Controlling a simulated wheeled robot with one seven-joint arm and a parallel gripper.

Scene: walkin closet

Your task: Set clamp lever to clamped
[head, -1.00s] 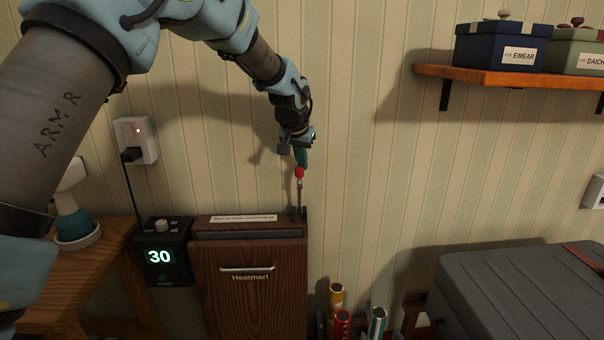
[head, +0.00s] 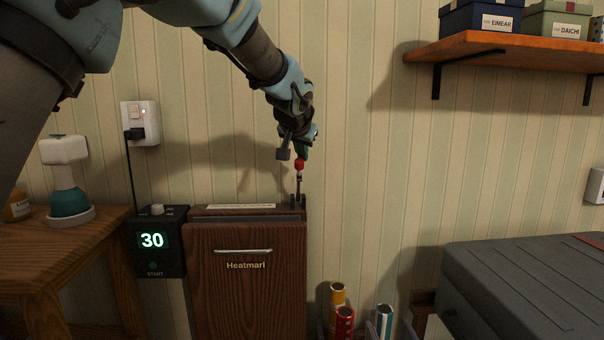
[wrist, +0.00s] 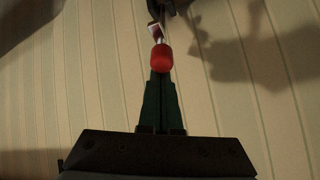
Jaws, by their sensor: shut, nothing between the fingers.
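The clamp lever (head: 299,179) stands close to upright at the top right corner of the wooden Heatmarl press (head: 246,290). It is a thin metal rod with a red knob (head: 299,164). My gripper (head: 301,152) is just above the knob, its green fingers pointing down. In the wrist view the fingers (wrist: 163,82) are together, with their tips at or very near the red knob (wrist: 162,58). I cannot tell whether they touch it. Nothing shows between the fingers.
A control box (head: 157,241) reading 30 is left of the press, below a wall outlet (head: 140,123). A wooden table (head: 60,250) is further left. Rolls (head: 338,297) stand right of the press, near a grey case (head: 530,275). A shelf (head: 500,46) is upper right.

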